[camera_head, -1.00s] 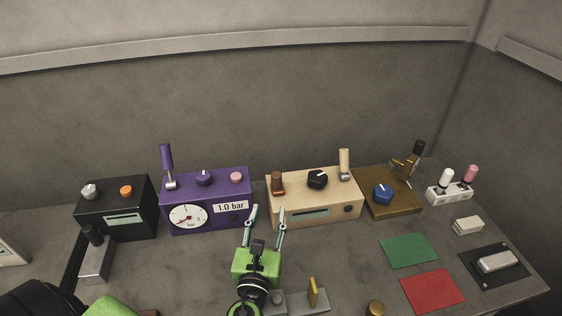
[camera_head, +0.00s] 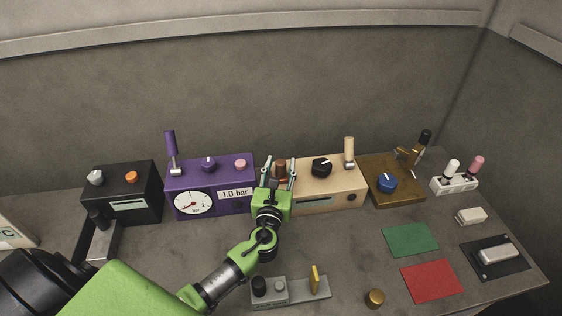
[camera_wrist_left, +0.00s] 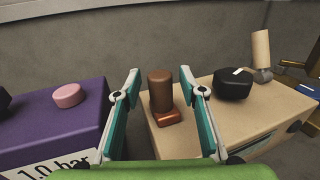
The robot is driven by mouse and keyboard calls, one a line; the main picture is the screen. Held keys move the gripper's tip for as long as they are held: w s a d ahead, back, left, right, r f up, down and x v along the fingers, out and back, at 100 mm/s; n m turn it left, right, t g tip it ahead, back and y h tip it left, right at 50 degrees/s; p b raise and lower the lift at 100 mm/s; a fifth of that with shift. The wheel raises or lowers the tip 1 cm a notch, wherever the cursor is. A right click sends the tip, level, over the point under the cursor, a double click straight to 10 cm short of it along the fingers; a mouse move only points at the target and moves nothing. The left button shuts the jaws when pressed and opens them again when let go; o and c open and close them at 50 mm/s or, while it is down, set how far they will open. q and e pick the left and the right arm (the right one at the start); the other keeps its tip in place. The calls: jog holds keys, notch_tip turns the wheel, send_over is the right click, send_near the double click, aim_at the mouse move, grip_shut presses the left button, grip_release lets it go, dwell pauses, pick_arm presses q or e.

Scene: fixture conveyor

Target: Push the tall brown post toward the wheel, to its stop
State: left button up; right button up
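The tall brown post (camera_head: 280,172) stands at the left end of the beige box's top. It also shows in the left wrist view (camera_wrist_left: 160,88), upright, with a shiny copper-brown block (camera_wrist_left: 168,118) at its foot. A black round knob with a white mark (camera_head: 321,167), the most wheel-like part on this box, sits right of the post; it also shows in the left wrist view (camera_wrist_left: 233,84). My left gripper (camera_head: 279,162) is open, its fingers seen on either side of the post. Contact with the post cannot be told. My right gripper is not in view.
The purple gauge box (camera_head: 211,188) stands close left of the beige box (camera_head: 335,194). A beige lever (camera_head: 349,150) rises beyond the knob. A brown box with a blue knob (camera_head: 387,183) stands right. A grey fixture (camera_head: 302,290) lies in front.

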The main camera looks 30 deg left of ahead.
pick_arm(q)
jog(key=shift+w+a, duration=0.15)
jog(key=shift+w, duration=0.35)
grip_shut()
jog(key=shift+w+d+b, duration=0.15)
jog(key=shift+w+d, duration=0.5)
jog(key=shift+d, duration=0.25)
jog(key=shift+w+d+b, duration=0.15)
jog(key=shift+w+d, duration=0.5)
jog(key=shift+d, duration=0.25)
jog(key=shift+r, duration=0.1)
grip_release()
jog(key=shift+w+d, duration=0.1)
